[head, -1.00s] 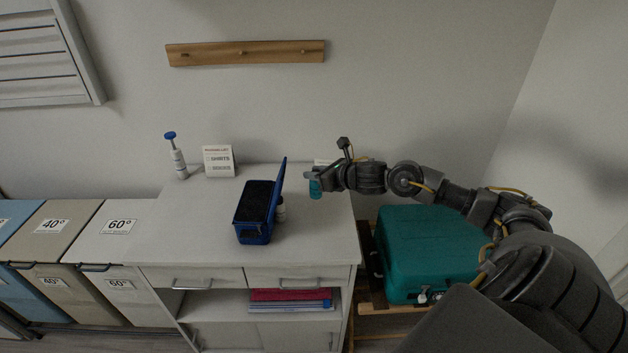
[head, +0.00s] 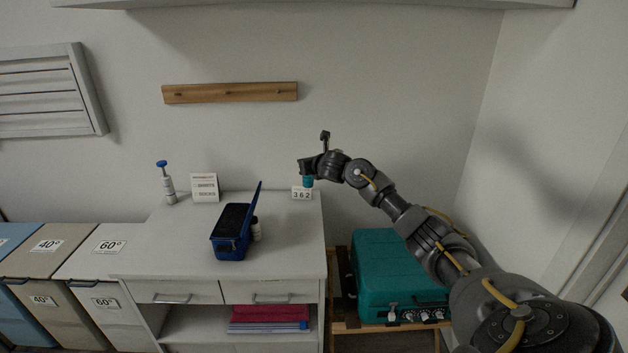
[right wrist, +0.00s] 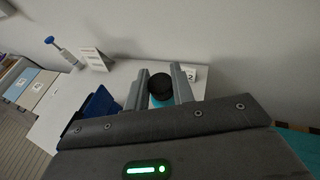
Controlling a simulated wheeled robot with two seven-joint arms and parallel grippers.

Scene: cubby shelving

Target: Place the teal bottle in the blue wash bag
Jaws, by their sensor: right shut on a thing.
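The teal bottle (head: 308,182) is in my right gripper (head: 306,172), held above the back right of the cabinet top. In the right wrist view its black cap (right wrist: 161,87) shows between the two fingers, with a little teal below it. The blue wash bag (head: 232,240) stands open on the cabinet top, left of and nearer than the bottle. Its lid is raised on its right side and its inside is dark. The bag is partly hidden in the right wrist view (right wrist: 98,106). My left gripper is not in view.
A white bottle (head: 256,229) stands close to the bag's right side. A "362" card (head: 302,194) is behind the held bottle. A pump bottle (head: 167,185) and a sign (head: 204,187) stand at the back left. A teal case (head: 385,270) sits right of the cabinet (head: 285,255).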

